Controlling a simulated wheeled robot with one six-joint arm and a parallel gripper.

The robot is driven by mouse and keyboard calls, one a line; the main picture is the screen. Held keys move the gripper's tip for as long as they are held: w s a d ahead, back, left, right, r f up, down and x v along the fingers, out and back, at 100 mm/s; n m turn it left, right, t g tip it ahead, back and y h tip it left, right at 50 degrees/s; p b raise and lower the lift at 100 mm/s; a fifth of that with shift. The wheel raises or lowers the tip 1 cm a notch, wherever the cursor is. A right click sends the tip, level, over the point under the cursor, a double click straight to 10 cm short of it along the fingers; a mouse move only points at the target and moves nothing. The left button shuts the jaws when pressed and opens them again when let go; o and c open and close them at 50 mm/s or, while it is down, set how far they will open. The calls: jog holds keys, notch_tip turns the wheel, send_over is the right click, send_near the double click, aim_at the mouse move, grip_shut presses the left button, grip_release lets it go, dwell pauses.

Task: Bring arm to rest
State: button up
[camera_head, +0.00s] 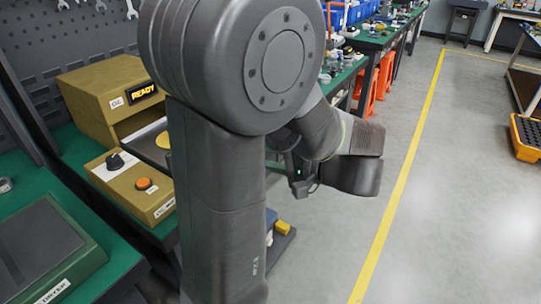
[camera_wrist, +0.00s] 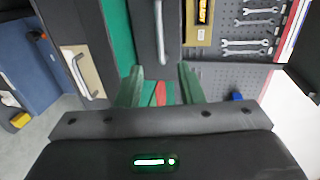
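My arm stands in the middle of the head view, bent at a large round joint, with its wrist section folded to the right over the aisle. My gripper is mostly hidden behind my arm in the head view. In the wrist view my gripper (camera_wrist: 160,75) shows two greenish fingers spread apart, with a gap between them. I see no object held in that gap; green and red patches show there, and I cannot tell what they belong to.
An olive tester (camera_head: 118,90) with a lit READY display and a control box (camera_head: 130,184) with an orange button stand on the green bench at left. A dryer (camera_head: 42,252) is in front. Wrenches (camera_wrist: 245,43) hang on the pegboard.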

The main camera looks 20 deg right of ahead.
jog(key=shift+s, duration=0.15)
dwell(0.4)
jog(key=b+x, duration=0.1)
jog(key=x, duration=1.2)
jog(key=shift+w+a+f, duration=0.1)
jog(key=shift+w+a, duration=0.05)
jog(key=shift+w, duration=0.25)
